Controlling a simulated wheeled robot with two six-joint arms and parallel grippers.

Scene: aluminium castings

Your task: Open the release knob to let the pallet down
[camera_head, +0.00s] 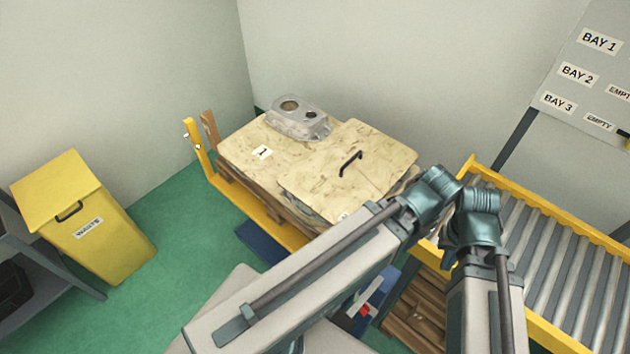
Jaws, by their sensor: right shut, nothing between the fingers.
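A yellow lift trolley (197,158) carries the pallet (228,177), which is raised off the green floor. A small red part (365,311) shows low down beside a blue panel (383,287), below the trolley's near side. I cannot tell whether it is the release knob. My right arm crosses the lower middle and right of the view and covers much of this area. I cannot make out my right gripper's fingertips or any contact with the red part; the gripper is shut and empty. My left gripper is not in view.
A roller conveyor (560,265) stands at right, a yellow waste bin (95,225) at left. Green floor (195,240) is open between bin and trolley.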

